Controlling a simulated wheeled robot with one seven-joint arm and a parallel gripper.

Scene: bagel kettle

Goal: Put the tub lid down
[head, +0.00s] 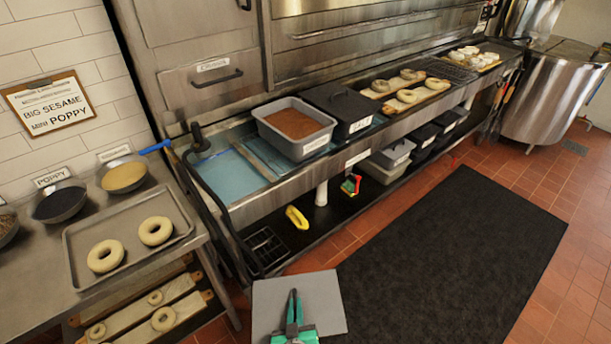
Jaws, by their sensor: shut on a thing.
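The tub lid (322,294) is a flat grey square panel at the bottom centre of the head view. My gripper (294,303), dark with green parts, is shut on it and overlaps its middle. The lid's lower edge is partly hidden by my gripper and the frame edge. An open grey tub (295,150) with brown contents stands uncovered on the steel counter, farther off and above the lid in the picture. I cannot tell the lid's height over the floor.
A black lidded tub (341,98) stands beside the grey tub. The steel table (30,290) at left holds a tray (122,278) with two bagels and several bowls. A yellow item (297,217) lies on the low shelf. The black floor mat (450,270) is clear.

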